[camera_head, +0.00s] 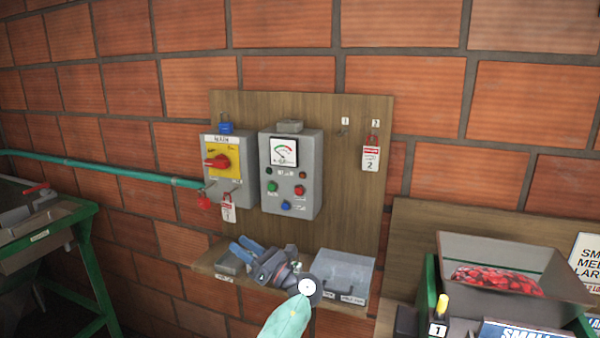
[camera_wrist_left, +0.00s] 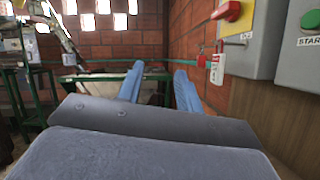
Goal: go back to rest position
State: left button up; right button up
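My left gripper (camera_head: 243,247) is in front of the shelf below the wall panel, its blue fingers pointing left. In the left wrist view the two fingers (camera_wrist_left: 158,84) stand apart with nothing between them, so it is open and empty. My right gripper is in neither view.
A wooden panel (camera_head: 344,215) carries a yellow-faced switch box (camera_head: 243,190) with a red handle and a grey gauge box (camera_head: 307,180). A red tag (camera_head: 228,208) hangs below the switch; another (camera_head: 371,158) hangs at hook 2. A hopper (camera_head: 490,247) holds red fruit.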

pick_arm(q)
jog(key=a+f+t+h+b, duration=0.15)
jog(key=f+h, duration=0.25)
jog(key=f, duration=0.9)
jog(key=a+f+h, duration=0.2)
jog(key=f+h, duration=0.1)
jog(key=f, duration=1)
jog(key=s+a+f+n+g+h+b, duration=0.1)
jog(key=s+f+n+g+h, duration=0.15)
jog(key=s+f, duration=0.75)
jog(key=s+a+f+n+g+h, duration=0.1)
jog(key=f+n+h, duration=0.3)
jog(key=f, duration=1.4)
jog(key=s+f+n+g+h+b, duration=0.1)
jog(key=s+f+n+g+h, duration=0.45)
jog(key=s+f, duration=1.3)
jog(key=s+f+n+h, duration=0.1)
jog(key=s+f+n, duration=0.4)
jog(key=s, duration=0.5)
jog(key=s+f+n+b, duration=0.1)
jog(key=s+f+n, duration=0.5)
jog(key=s, duration=0.5)
jog(key=shift+s+f+h, duration=0.3)
jog(key=shift+f+h, duration=0.1)
jog(key=shift+f, duration=0.7)
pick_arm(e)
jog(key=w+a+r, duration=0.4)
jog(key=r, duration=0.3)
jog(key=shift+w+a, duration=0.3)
